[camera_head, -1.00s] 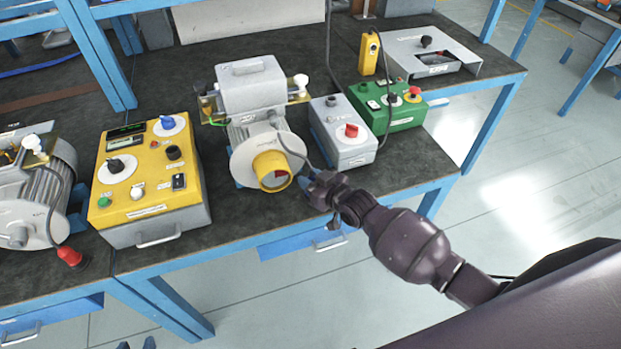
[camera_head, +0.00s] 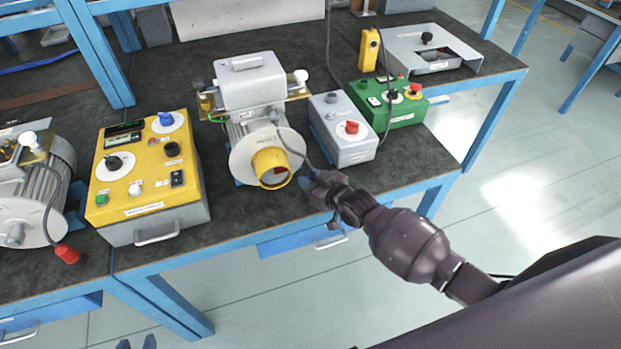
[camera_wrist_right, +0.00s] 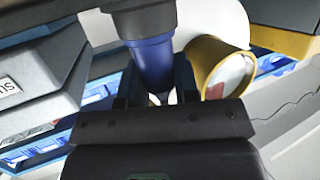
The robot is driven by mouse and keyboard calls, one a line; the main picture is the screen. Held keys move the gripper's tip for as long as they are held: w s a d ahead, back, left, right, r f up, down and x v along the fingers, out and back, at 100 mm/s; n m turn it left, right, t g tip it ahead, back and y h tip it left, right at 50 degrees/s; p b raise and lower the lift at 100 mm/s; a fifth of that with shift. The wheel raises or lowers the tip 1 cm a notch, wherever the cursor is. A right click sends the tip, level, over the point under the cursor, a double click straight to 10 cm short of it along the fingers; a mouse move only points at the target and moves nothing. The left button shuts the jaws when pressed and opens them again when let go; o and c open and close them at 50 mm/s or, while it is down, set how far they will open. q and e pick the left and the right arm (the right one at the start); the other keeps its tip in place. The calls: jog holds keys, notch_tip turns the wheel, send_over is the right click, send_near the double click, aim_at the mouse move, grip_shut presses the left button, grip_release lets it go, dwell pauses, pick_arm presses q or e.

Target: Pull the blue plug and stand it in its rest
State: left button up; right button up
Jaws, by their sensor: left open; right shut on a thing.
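The blue plug (camera_wrist_right: 152,62) is between the fingers of my right gripper (camera_wrist_right: 156,90) in the right wrist view, with a dark collar above its blue body. In the head view my right gripper (camera_head: 314,184) is at the front right of the grey blower (camera_head: 240,155), beside its yellow outlet ring (camera_head: 272,166). A dark cable runs from the blower's face to this gripper. Whether the plug touches a socket or rest is hidden. My left gripper (camera_head: 136,343) shows only two dark fingertips, apart, at the bottom edge, away from the blower.
A yellow control box (camera_head: 150,190) stands left of the blower; a grey box with a red knob (camera_head: 342,130) and a green box (camera_head: 390,105) stand right. A second blower (camera_head: 40,195) with a red plug (camera_head: 68,255) is far left. The bench front edge is close.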

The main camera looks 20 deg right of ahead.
pick_arm(q)
jog(key=shift+s+f, duration=0.15)
jog(key=shift+s, duration=0.15)
pick_arm(e)
jog(key=o, duration=1.1)
jog(key=shift+c, duration=0.2)
jog(key=shift+s, duration=0.1)
pick_arm(q)
jog(key=shift+w+r+p, duration=0.4)
jog(key=shift+r+p, duration=0.1)
jog(key=shift+r, duration=0.35)
pick_arm(e)
jog(key=v, duration=1)
jog(key=shift+s+d+r, duration=0.15)
jog(key=shift+s, duration=0.15)
pick_arm(q)
jog(key=shift+s+f, duration=0.15)
jog(key=shift+s, duration=0.05)
